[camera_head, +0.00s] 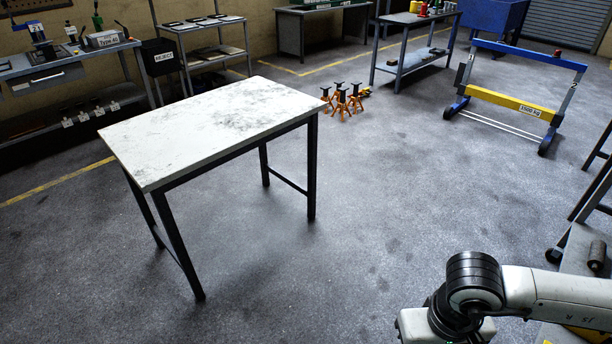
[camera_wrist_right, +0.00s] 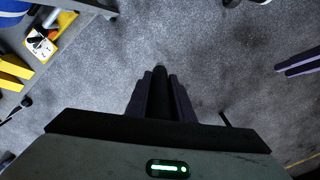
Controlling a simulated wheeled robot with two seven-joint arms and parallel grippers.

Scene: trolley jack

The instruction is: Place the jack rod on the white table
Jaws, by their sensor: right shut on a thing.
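The white table (camera_head: 215,112) stands left of centre in the head view. Its scuffed, grey-stained top is bare, on dark legs. In the right wrist view my right gripper (camera_wrist_right: 161,88) is shut on a dark round rod (camera_wrist_right: 161,100), which lies between its two fingers; I take it to be the jack rod. Most of the rod is hidden. Grey floor shows beyond the fingertips. In the head view my right arm is at the lower right, apart from the table, and its gripper is out of frame. My left gripper is in neither view.
Orange axle stands (camera_head: 345,101) are on the floor behind the table. A blue and yellow wheeled frame (camera_head: 515,104) stands at the back right. A grey bench (camera_head: 583,262) is beside my right arm. Floor between the table and my right arm is clear.

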